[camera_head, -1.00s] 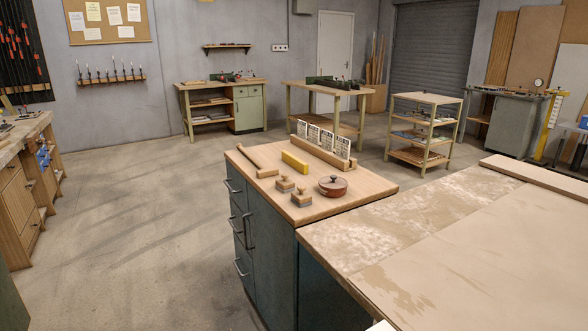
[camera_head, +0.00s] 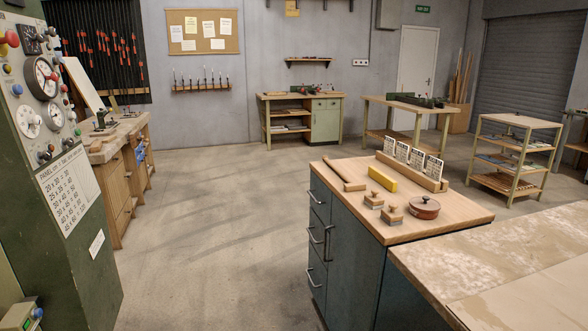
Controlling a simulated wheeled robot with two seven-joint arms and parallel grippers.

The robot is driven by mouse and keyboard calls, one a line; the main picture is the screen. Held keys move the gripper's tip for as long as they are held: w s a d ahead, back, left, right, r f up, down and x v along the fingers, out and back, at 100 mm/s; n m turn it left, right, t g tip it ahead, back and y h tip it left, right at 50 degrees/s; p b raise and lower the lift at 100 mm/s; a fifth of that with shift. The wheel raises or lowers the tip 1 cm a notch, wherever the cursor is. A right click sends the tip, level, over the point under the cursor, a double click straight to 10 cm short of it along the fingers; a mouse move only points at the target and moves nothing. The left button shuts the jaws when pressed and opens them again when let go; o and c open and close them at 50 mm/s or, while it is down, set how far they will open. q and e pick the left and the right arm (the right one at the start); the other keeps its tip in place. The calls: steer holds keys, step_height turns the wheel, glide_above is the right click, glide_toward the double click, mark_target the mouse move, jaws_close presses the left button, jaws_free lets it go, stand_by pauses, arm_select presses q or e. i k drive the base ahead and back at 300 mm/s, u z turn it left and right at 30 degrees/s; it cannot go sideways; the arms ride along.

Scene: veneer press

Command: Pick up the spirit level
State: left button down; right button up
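A short yellow bar (camera_head: 382,179), which looks like the spirit level, lies flat on the wooden top of a blue-grey drawer cabinet (camera_head: 343,250). It lies between a wooden mallet (camera_head: 345,174) on its left and a wooden holder with several printed cards (camera_head: 411,167) behind and to its right. Markings on the bar are too small to make out. Neither of my grippers is in view.
A large pale-topped table (camera_head: 480,255) adjoins the cabinet at right. A green control panel (camera_head: 60,190) stands at left. The floor between (camera_head: 220,230) is clear.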

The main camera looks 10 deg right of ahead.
mark_target(387, 182)
steer(key=u, duration=0.6)
steer(key=i, duration=1.6)
steer(key=z, duration=0.15)
